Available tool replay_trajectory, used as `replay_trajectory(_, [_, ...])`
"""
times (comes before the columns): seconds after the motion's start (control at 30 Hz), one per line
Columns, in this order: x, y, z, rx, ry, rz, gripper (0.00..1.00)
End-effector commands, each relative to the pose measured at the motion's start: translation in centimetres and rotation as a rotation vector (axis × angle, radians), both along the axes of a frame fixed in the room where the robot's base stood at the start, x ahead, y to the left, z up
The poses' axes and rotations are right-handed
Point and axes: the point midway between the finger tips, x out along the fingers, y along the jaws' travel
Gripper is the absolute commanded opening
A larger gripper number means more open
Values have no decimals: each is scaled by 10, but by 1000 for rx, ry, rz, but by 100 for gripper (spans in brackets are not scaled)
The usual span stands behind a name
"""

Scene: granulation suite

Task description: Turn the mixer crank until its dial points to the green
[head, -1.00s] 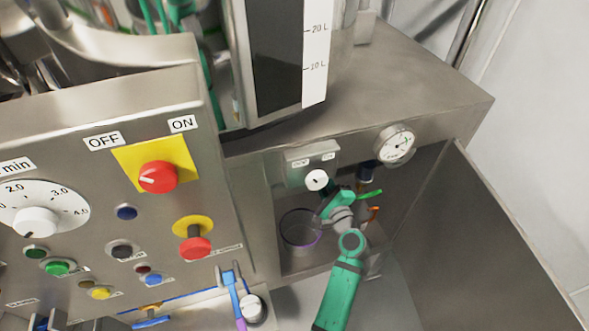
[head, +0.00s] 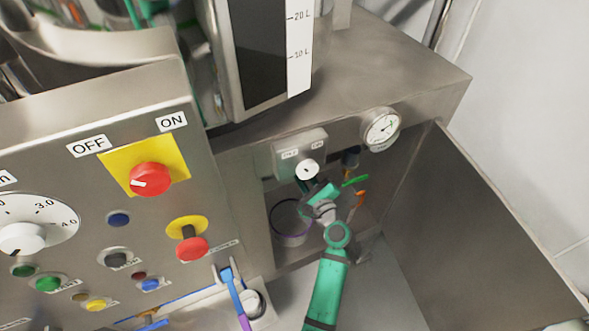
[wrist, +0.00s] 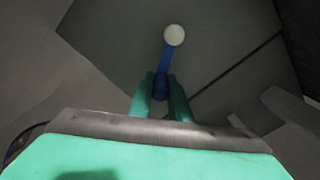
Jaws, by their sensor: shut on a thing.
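My gripper (head: 316,193) is inside the open bay at the right of the machine, just below a small box with a white round knob (head: 307,169). In the wrist view, my two green fingers (wrist: 160,88) close on a blue bar (wrist: 163,76) with a pale round end (wrist: 174,35). The bar may be the mixer crank. My gripper covers most of it in the head view. A dial gauge (head: 381,130) sits on the bay's upper edge. I cannot tell which dial is the crank's, and no green zone is readable.
A steel control panel (head: 90,215) with a large scale dial (head: 22,238), a red rotary switch (head: 150,179) and several buttons stands at the left. Steel walls (head: 480,220) bound the bay at the right.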

Motion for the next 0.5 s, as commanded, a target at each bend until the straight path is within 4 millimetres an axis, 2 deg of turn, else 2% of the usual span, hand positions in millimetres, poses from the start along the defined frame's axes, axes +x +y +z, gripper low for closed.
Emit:
replay_trajectory(0.03, [-2,0,-5,-2,8,2,0])
replay_trajectory(0.3, [-2,0,-5,-2,8,1,0])
replay_trajectory(0.33, [-2,0,-5,-2,8,1,22])
replay_trajectory(0.4, [-2,0,-4,-2,7,1,36])
replay_trajectory(0.5, [-1,0,-3,-1,5,1,36])
